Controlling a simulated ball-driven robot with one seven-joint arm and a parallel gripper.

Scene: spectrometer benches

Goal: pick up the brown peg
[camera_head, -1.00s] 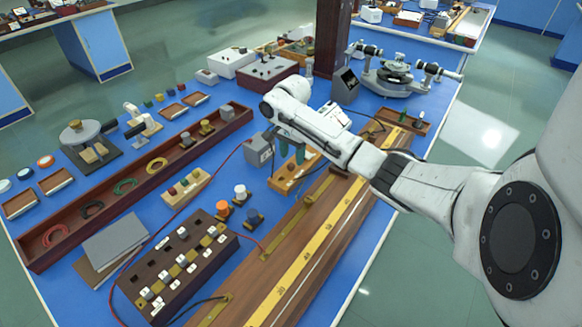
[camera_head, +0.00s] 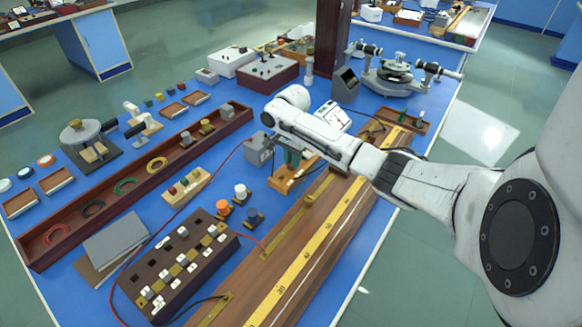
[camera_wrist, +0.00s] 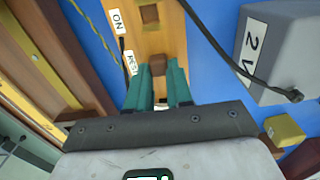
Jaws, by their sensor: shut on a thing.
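The brown peg (camera_wrist: 158,60) shows in the wrist view as a small dark brown block between my fingertips, over a light wooden board (camera_wrist: 172,36). My gripper (camera_wrist: 159,74) has teal fingers and is shut on the peg. Its lower part is hidden by the fingers, so I cannot tell whether it still sits in the board. A second brown square (camera_wrist: 149,14) lies farther along the board. In the head view my gripper (camera_head: 293,158) points down at the board (camera_head: 284,184); the peg is not clear there.
A grey box marked 2 V (camera_wrist: 286,50) stands close to the right in the wrist view, with a dark cable (camera_wrist: 225,58) beside it. In the head view a long wooden rail with a yellow scale (camera_head: 318,250) lies nearby. A switch block (camera_head: 178,268) stands front left.

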